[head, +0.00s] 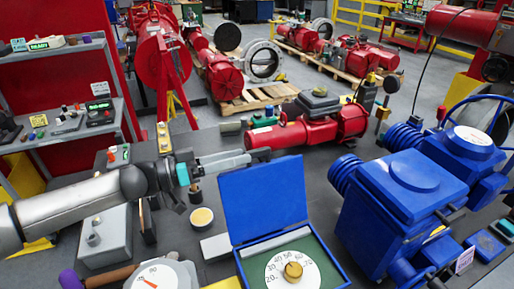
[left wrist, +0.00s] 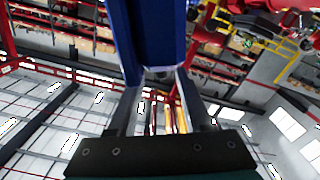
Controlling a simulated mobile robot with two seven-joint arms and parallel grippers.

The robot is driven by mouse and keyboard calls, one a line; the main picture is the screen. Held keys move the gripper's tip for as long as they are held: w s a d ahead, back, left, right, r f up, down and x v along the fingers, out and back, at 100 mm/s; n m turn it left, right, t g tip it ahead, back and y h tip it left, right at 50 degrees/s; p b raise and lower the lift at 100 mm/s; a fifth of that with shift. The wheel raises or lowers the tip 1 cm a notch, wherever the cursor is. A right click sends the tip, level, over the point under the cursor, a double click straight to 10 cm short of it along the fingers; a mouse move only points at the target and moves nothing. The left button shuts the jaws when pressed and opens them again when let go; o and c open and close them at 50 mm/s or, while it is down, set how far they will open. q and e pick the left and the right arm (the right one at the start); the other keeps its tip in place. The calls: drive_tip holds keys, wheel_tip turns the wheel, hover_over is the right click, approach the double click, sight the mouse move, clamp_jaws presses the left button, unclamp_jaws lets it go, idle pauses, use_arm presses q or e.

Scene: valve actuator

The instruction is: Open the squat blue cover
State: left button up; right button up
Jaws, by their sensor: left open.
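A blue box (head: 241,265) stands at the front centre of the dark bench, with a green panel and a white numbered dial with a brass knob inside. Its flat blue cover (head: 266,198) stands raised, tilted back from the box, so the inside shows. My left gripper (head: 246,158) is open beside and above the cover's upper left corner, its fingers pointing right. In the left wrist view a blue body (left wrist: 150,35) fills the space beyond and between the open fingers (left wrist: 160,75); which part it is, I cannot tell for sure. My right gripper is out of view.
Large blue valve actuators (head: 405,185) stand to the right of the box. A red actuator (head: 310,130) lies behind the cover. A yellow-topped cup (head: 202,218), a grey box (head: 105,236) and a white gauge (head: 160,276) are near my left arm.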

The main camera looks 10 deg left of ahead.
sight(270, 149)
use_arm(q)
drive_tip(key=shift+p+x, duration=0.3)
drive_tip(key=shift+x, duration=2.45)
drive_tip(key=shift+a, duration=0.1)
clamp_jaws()
